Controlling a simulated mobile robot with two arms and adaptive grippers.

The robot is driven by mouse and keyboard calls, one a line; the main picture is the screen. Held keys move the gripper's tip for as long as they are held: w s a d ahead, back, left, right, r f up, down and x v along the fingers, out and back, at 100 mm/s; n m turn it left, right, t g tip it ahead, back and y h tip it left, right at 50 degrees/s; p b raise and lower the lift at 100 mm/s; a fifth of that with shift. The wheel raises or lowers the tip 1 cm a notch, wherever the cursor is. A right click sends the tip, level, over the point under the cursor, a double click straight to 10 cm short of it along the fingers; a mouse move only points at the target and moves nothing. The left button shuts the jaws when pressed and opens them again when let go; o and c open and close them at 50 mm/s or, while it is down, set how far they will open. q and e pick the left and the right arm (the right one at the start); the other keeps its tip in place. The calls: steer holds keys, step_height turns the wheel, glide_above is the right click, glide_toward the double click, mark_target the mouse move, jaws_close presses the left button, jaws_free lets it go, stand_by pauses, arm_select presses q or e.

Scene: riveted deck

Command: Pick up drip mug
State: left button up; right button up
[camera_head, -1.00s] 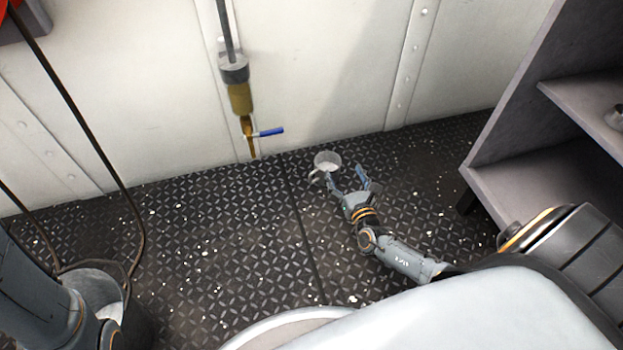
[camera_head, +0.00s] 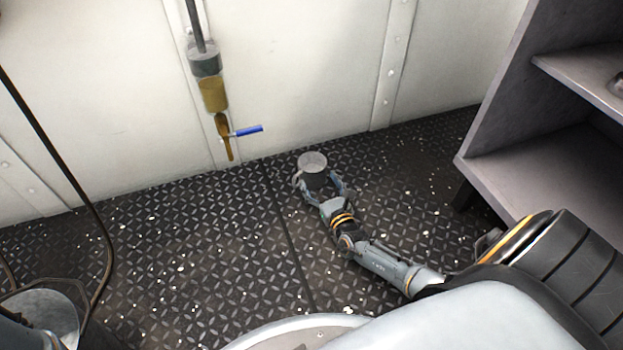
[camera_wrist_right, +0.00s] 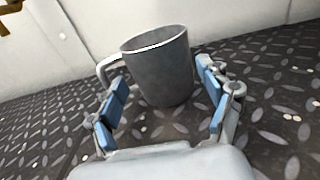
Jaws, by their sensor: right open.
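The drip mug (camera_head: 312,162) is a grey metal mug standing upright on the deck near the wall, with its handle to the left. It also shows large in the right wrist view (camera_wrist_right: 160,75). My right gripper (camera_head: 325,187) is open at the near side of the mug. In the right wrist view its blue-padded fingers (camera_wrist_right: 165,95) stand one on each side of the lower mug, with the handle close to the left finger. The fingers do not look closed on the mug. My left gripper is out of view.
A brass tap with a blue lever (camera_head: 243,131) hangs on the white wall, left of the mug. A grey shelf unit (camera_head: 540,160) stands at right. A bucket (camera_head: 45,312) and a dark hose (camera_head: 100,215) are at left. Open deck lies between.

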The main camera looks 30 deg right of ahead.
mark_target(317, 180)
steer(key=w+b, duration=0.1)
steer(key=w, duration=0.1)
steer(key=w+b, duration=0.1)
steer(key=shift+w+d+f, duration=0.15)
steer(key=shift+w+d, duration=0.25)
steer(key=shift+w, duration=0.4)
steer(key=shift+r, duration=0.2)
steer(key=c, duration=0.9)
steer(key=shift+r, duration=0.1)
